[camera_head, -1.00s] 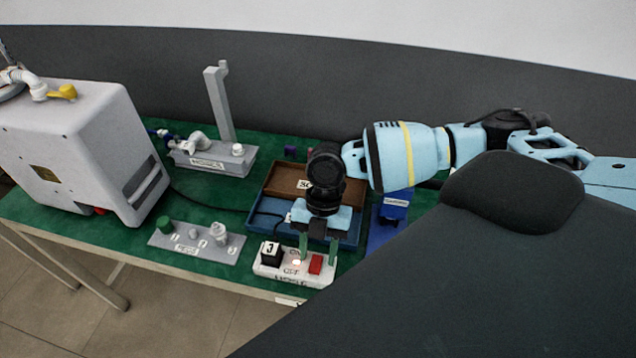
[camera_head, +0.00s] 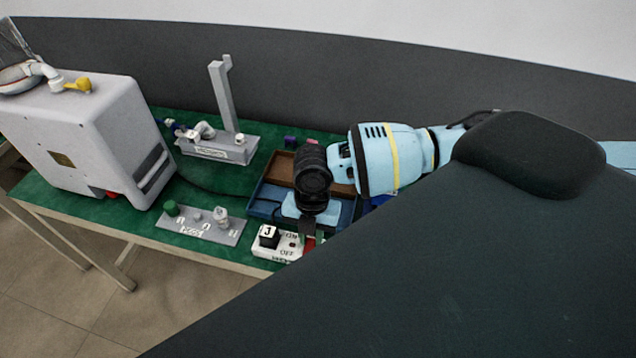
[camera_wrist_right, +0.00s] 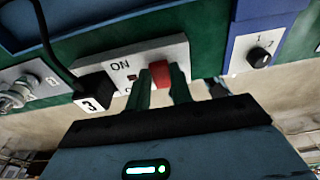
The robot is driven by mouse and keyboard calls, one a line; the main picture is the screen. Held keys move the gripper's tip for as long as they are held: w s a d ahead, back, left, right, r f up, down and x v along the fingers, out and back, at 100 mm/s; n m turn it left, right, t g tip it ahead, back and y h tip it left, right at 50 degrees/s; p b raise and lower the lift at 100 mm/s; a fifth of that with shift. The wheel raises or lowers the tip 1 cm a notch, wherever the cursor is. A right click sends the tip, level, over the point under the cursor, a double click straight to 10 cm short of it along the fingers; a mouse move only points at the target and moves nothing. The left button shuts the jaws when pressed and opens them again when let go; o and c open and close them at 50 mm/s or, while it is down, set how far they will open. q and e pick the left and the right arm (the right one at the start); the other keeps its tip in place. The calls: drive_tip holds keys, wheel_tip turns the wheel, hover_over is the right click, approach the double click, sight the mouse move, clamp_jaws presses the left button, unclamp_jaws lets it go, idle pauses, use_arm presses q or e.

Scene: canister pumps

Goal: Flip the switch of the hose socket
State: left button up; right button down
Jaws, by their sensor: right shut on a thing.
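The hose socket is a white block (camera_head: 288,252) at the table's front edge, with ON and OFF labels and a black plug marked 3 (camera_head: 268,236) in its left side. It also shows in the right wrist view (camera_wrist_right: 147,53). Its red rocker switch (camera_wrist_right: 160,71) sits between the fingers of my right gripper (camera_wrist_right: 161,82), which is shut on it. A small square indicator (camera_wrist_right: 131,77) left of the switch looks dark red. In the head view my right gripper (camera_head: 309,243) points down over the block's right side and partly hides the switch. My left gripper is not in view.
A brown and blue tray (camera_head: 263,207) lies behind the socket. A grey plate with fittings (camera_head: 190,229) is to its left, with a big white machine (camera_head: 85,135) beyond. A blue panel with a black knob (camera_wrist_right: 258,57) stands right of the socket.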

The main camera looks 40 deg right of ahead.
idle(0.3)
drive_tip(key=c, duration=1.2)
unclamp_jaws()
drive_tip(key=shift+c, duration=0.2)
drive_tip(key=shift+r, duration=0.1)
drive_tip(key=shift+w+d+r, duration=0.1)
drive_tip(key=shift+d+r, duration=0.05)
drive_tip(key=shift+r, duration=1.8)
drive_tip(key=shift+w+d+r, duration=0.1)
drive_tip(key=shift+d+r, duration=0.05)
drive_tip(key=shift+r, duration=1.75)
